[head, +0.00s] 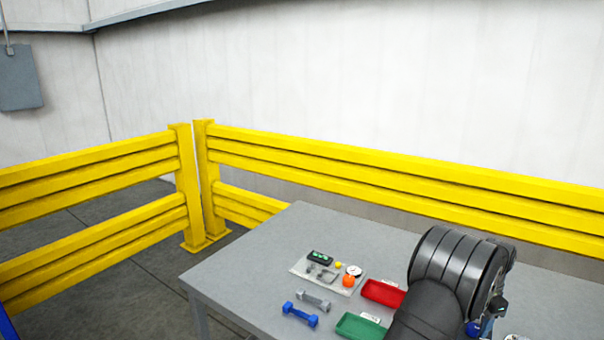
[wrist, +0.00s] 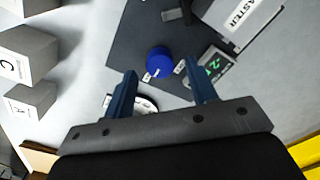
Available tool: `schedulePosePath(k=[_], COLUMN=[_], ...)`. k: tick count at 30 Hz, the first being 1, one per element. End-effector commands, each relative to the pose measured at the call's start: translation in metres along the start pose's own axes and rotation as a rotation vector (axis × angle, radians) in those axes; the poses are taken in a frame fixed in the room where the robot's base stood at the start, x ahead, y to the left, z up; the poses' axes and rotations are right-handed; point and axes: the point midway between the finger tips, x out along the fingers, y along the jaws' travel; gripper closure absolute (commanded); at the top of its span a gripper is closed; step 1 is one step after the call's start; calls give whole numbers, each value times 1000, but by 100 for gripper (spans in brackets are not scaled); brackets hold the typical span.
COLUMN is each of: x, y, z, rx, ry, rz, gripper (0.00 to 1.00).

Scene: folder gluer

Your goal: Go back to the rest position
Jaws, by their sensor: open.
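My gripper (wrist: 160,72) is open in the wrist view, its two blue fingers spread apart with nothing held between them. A round blue knob (wrist: 159,61) on a dark panel (wrist: 135,45) appears beyond the fingertips, between them in the picture. I cannot tell how far apart in depth they are. In the head view my black arm covers the lower right, and hides most of the gripper and the table there.
The grey table (head: 245,260) holds a pale board (head: 326,284) with small parts, a blue dumbbell-shaped piece (head: 300,315), a grey one (head: 313,301), a red tray (head: 383,294) and a green tray (head: 360,327). Yellow rails (head: 400,180) stand behind. Grey blocks (wrist: 28,55) show in the wrist view.

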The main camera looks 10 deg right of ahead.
Motion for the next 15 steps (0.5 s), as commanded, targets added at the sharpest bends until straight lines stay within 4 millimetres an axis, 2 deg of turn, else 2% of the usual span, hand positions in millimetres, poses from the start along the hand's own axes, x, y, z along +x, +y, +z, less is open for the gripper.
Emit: schedulePosePath(k=[6,15], x=[18,20], y=[0,0], z=[0,0], rx=[0,0], ry=[0,0], rz=[0,0], gripper=[48,48])
